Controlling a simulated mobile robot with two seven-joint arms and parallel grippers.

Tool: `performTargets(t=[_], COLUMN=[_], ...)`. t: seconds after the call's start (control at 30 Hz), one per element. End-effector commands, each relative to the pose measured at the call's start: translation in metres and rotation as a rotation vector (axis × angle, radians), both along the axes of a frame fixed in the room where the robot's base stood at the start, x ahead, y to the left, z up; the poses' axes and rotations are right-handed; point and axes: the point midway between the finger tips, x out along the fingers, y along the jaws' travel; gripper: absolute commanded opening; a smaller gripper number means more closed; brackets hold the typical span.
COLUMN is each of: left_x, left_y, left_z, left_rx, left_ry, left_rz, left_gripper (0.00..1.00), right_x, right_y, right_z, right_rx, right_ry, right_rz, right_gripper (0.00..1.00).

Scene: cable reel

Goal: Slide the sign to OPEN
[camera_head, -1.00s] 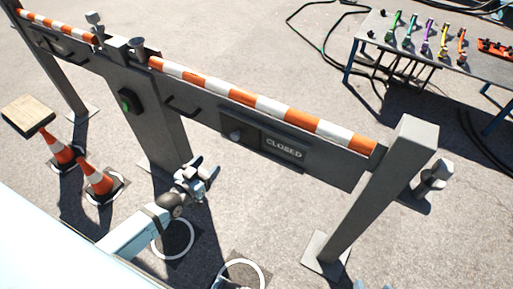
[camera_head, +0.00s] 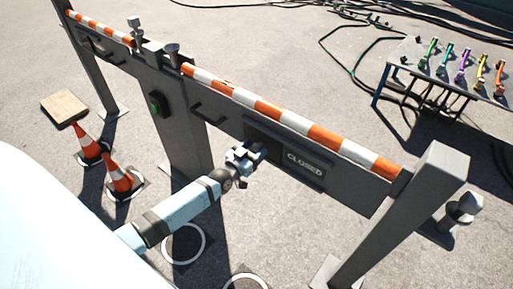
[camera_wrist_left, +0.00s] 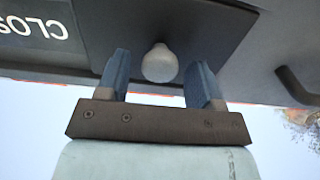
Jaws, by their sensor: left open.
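The sign (camera_head: 305,164) is a dark panel on the grey barrier and reads CLOSED in white letters. In the left wrist view, part of its lettering (camera_wrist_left: 36,28) shows upside down at the upper left. A round pale knob (camera_wrist_left: 160,64) stands out from the dark panel there. My left gripper (camera_head: 256,149) is at the panel's left part, in front of the knob, which it hides in the head view. In the left wrist view the open left gripper (camera_wrist_left: 160,80) has one finger on each side of the knob, with gaps visible. My right gripper is not in view.
A dark handle (camera_head: 208,114) and a box with a green button (camera_head: 155,103) are left of the sign. A grey post (camera_head: 405,215) stands at the right. Traffic cones (camera_head: 120,178) stand at the left. A table (camera_head: 440,75) holds several coloured tools.

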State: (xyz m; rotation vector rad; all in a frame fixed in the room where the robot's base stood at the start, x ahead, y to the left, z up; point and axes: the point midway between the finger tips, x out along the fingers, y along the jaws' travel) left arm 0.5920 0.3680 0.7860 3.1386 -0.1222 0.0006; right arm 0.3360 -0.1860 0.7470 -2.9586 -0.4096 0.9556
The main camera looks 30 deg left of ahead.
Motion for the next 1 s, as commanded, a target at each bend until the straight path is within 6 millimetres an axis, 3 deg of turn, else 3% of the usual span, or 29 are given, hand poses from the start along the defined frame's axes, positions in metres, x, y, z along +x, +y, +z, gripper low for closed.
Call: performTargets(t=[0.13,0.43,0.47,0.7,1.0], left_x=[0.011,0.014,0.014,0.013,0.012], left_y=[-0.001,-0.002,-0.002,-0.001,-0.014], left_z=[0.000,0.000,0.000,0.000,0.002], left_rx=[0.001,0.001,0.001,0.000,-0.003], left_ry=[0.000,0.001,0.001,0.001,0.001], left_rz=[-0.001,-0.001,-0.001,0.000,0.000], left_gripper=[0.60,0.60,0.58,0.03,0.00], right_x=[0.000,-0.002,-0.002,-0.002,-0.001], right_y=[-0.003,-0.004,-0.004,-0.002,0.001], right_z=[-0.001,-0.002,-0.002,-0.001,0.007], right_rx=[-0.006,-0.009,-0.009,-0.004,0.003], right_ry=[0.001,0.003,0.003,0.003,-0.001], right_rz=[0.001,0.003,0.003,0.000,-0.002], right_gripper=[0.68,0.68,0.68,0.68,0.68])
